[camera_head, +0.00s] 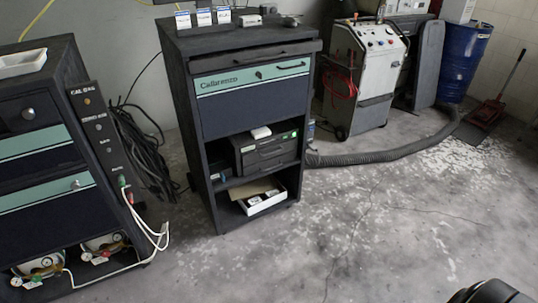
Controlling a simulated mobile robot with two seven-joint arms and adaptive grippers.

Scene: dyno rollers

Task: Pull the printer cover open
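A dark printer-like box (268,152) sits on the middle open shelf of the tall dark cabinet (204,150), with a small green light at its upper right and a small white item on top. Its front looks shut, though details are too small to tell. Above it, the cabinet has a closed front panel (255,105) with a teal band, a lettered label and a small knob or lock. I cannot tell which of these fronts is the printer cover. Neither gripper shows. A dark rounded part at the bottom right corner may be my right arm; no fingers show on it.
A keyboard drawer (255,61) juts out slightly at the cabinet top. A white open box (262,198) lies on the bottom shelf. Another cabinet (45,165) with cables and gauges stands left. A grey hose (385,155) runs right along the floor. The floor in front is clear.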

